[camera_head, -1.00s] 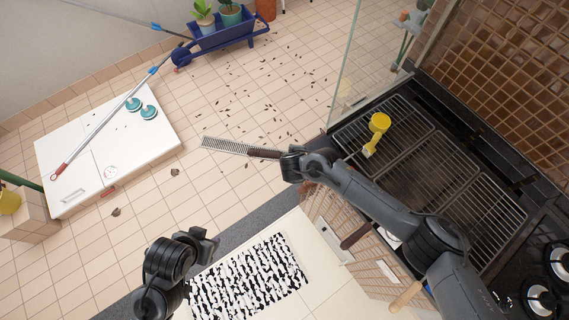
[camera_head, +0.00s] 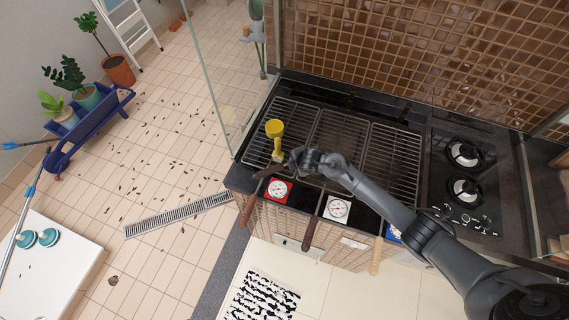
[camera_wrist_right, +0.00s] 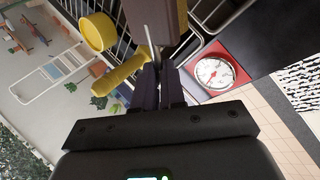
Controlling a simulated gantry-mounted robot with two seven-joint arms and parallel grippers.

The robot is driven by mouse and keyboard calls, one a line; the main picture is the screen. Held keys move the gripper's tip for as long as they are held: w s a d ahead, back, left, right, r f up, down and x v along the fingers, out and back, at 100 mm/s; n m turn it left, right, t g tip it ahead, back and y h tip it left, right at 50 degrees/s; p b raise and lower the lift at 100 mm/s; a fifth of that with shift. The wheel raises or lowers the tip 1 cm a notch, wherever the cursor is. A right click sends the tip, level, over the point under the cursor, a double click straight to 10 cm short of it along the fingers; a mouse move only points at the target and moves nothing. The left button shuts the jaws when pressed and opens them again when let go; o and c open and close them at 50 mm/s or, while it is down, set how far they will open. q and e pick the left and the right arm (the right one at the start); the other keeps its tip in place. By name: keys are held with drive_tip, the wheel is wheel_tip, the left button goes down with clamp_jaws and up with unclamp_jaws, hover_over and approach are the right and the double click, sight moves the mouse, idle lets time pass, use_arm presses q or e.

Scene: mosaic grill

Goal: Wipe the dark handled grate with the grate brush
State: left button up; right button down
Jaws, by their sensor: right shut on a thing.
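My right gripper (camera_head: 286,163) is shut on the grate brush. The brush's dark brown block (camera_head: 268,172) shows just left of it, above the front edge of the left grate (camera_head: 299,121). In the right wrist view, a thin metal shaft runs from the jaws (camera_wrist_right: 160,82) to the brown block (camera_wrist_right: 168,18). The grill has three grates side by side. The darkest handle (camera_head: 312,233) sticks out at the front by the middle grate (camera_head: 334,137); a redder brown one is at left, a tan one at right. Whether the brush touches the grate is unclear. My left gripper is out of view.
Red-framed (camera_head: 278,190) and white (camera_head: 337,208) dials line the front. Burners (camera_head: 463,153) are at right, a glass panel (camera_head: 222,75) at left.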

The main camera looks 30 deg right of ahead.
drive_tip(key=shift+f+b, duration=2.65)
drive_tip(key=shift+f, duration=0.25)
drive_tip(key=shift+f+b, duration=0.75)
drive_tip(key=shift+f, duration=0.2)
drive_tip(key=shift+d+r, duration=0.1)
